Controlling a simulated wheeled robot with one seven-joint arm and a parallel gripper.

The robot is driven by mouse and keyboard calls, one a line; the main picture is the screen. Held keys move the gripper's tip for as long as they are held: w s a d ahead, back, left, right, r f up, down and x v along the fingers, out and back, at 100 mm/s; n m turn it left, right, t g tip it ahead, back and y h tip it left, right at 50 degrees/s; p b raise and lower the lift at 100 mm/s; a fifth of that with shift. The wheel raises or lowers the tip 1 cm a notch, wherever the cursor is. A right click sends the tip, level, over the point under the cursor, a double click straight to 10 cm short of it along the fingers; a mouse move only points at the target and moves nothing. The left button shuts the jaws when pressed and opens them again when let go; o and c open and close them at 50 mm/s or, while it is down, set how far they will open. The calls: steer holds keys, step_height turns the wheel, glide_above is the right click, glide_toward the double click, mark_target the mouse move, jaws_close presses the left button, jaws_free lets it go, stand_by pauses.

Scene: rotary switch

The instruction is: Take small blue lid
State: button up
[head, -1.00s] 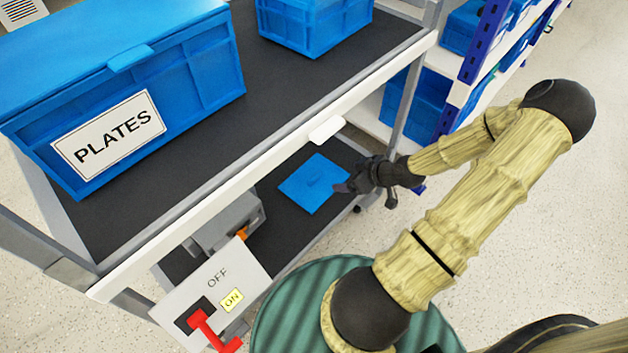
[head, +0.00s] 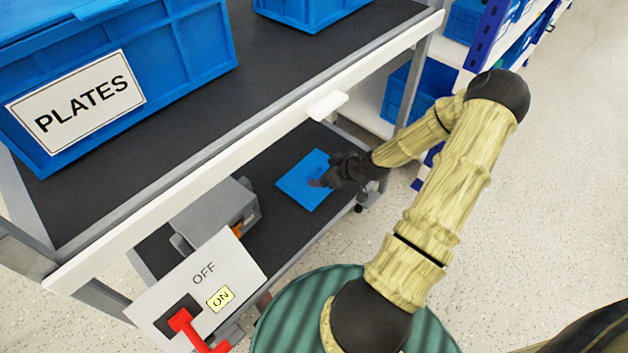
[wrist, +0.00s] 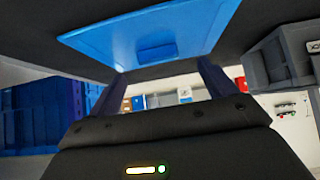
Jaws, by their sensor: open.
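The small blue lid (head: 303,181) lies flat on the dark lower shelf of the cart in the head view. It has a small raised handle, which shows in the wrist view on the lid (wrist: 156,54). My gripper (head: 319,183) is over the right part of the lid, near its middle. In the wrist view my gripper (wrist: 163,68) is open, with its two fingers on either side of the raised handle. I cannot tell whether the fingers touch it.
A large blue box marked PLATES (head: 180,60) stands on the upper shelf (head: 250,90), whose white front edge overhangs the lower shelf. A grey machine (head: 215,215) is left of the lid. A switch panel with a red handle (head: 190,325) stands in front.

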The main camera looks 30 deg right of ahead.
mark_target(315, 173)
steer(key=b+x, duration=0.4)
steer(key=shift+w+f, duration=0.3)
steer(key=shift+w, duration=0.25)
steer(key=shift+c, duration=0.4)
steer(key=c, duration=1.1)
